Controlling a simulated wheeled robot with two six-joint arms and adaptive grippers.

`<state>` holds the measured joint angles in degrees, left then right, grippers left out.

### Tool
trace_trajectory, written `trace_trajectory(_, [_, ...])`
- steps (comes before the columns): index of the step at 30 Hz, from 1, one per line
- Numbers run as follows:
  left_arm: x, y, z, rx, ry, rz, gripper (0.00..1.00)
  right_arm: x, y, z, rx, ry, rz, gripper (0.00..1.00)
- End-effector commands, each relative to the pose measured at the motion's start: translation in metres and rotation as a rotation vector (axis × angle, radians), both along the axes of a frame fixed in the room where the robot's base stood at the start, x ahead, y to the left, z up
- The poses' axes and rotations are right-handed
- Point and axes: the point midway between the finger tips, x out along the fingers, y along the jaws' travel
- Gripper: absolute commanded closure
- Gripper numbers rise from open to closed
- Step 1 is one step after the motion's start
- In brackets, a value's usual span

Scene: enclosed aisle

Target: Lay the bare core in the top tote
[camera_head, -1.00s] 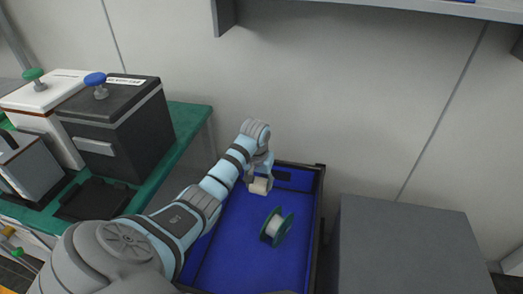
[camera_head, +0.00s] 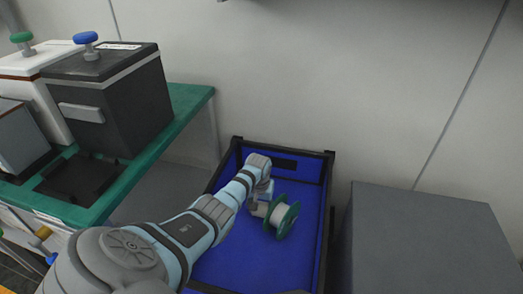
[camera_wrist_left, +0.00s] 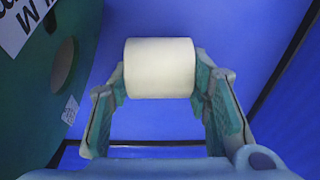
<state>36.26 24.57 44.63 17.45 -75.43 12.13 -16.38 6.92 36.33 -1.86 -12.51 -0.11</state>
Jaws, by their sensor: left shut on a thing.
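The bare core (camera_wrist_left: 160,68) is a plain cream cylinder in the left wrist view. My left gripper (camera_wrist_left: 158,85) is shut on it, with one finger at each end. In the head view my left gripper (camera_head: 262,200) reaches down inside the blue tote (camera_head: 215,262), with the core (camera_head: 258,210) partly hidden under it. A spool with green flanges and a pale barrel (camera_head: 283,217) lies in the tote just right of the core. I cannot tell whether the core touches the tote floor or the spool. My right gripper is out of view.
The tote has dark rims, and its floor is clear in front of the spool. A grey box (camera_head: 425,240) stands to the right. A green-topped bench (camera_head: 180,112) with a black bin (camera_head: 110,105) stands to the left. A wall is behind.

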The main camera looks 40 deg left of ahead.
Motion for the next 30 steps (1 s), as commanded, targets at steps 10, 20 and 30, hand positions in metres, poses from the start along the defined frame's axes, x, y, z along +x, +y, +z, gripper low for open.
trace_trajectory(10, [0.0,0.0,-0.001,0.0,0.001,0.0,0.37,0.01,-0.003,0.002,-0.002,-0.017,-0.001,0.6])
trace_trajectory(20, [0.0,0.0,0.001,0.0,0.001,0.0,0.36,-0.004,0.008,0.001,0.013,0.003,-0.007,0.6])
trace_trajectory(30, [-0.007,-0.003,0.064,0.002,-0.001,0.0,0.36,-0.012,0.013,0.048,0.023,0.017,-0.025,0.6])
